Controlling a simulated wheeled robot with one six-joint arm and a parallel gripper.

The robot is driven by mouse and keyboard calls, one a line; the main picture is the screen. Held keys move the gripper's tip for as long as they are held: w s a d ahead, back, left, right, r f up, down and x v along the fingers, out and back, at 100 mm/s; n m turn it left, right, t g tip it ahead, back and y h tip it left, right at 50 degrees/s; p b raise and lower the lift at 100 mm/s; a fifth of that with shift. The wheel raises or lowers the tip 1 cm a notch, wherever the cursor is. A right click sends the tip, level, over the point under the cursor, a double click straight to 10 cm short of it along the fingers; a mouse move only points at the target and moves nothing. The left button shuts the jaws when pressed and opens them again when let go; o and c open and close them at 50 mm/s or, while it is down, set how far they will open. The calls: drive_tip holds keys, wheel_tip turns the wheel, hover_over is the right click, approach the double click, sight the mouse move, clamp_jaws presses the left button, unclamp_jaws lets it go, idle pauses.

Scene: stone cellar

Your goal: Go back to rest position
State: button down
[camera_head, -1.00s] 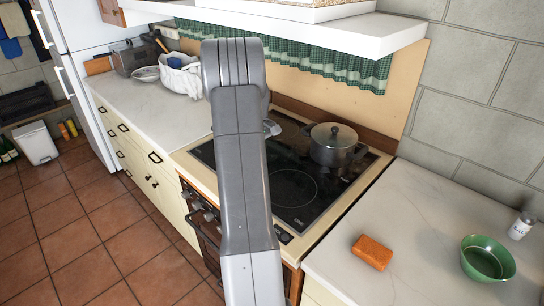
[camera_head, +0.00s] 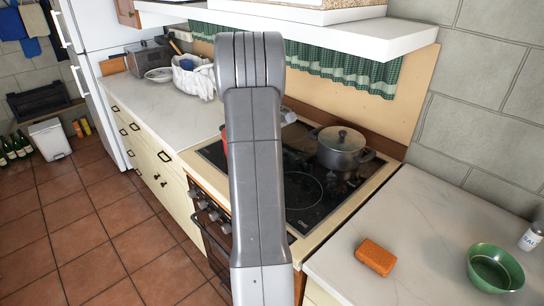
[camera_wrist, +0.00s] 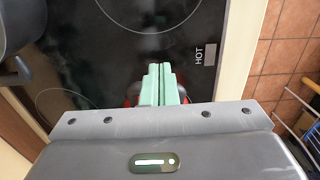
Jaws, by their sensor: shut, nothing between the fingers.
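My gripper (camera_wrist: 160,84) shows in the wrist view with its pale green fingers pressed together and nothing between them. It is above the black glass stove top (camera_wrist: 100,55), near the "HOT" marking. In the head view my grey arm stands upright in the middle and hides part of the stove (camera_head: 310,190). The gripper's fingers are hidden behind the arm there. Something red shows just left of the arm, too little of it to tell what it is.
A lidded pot (camera_head: 340,150) stands on the stove's back right; its side shows in the wrist view (camera_wrist: 20,25). An orange sponge (camera_head: 375,257), a green bowl (camera_head: 494,268) and a salt shaker (camera_head: 531,238) are on the right counter. A white shelf (camera_head: 370,38) overhangs the stove.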

drive_tip(key=shift+d+r, duration=0.2)
drive_tip(key=shift+r, duration=1.95)
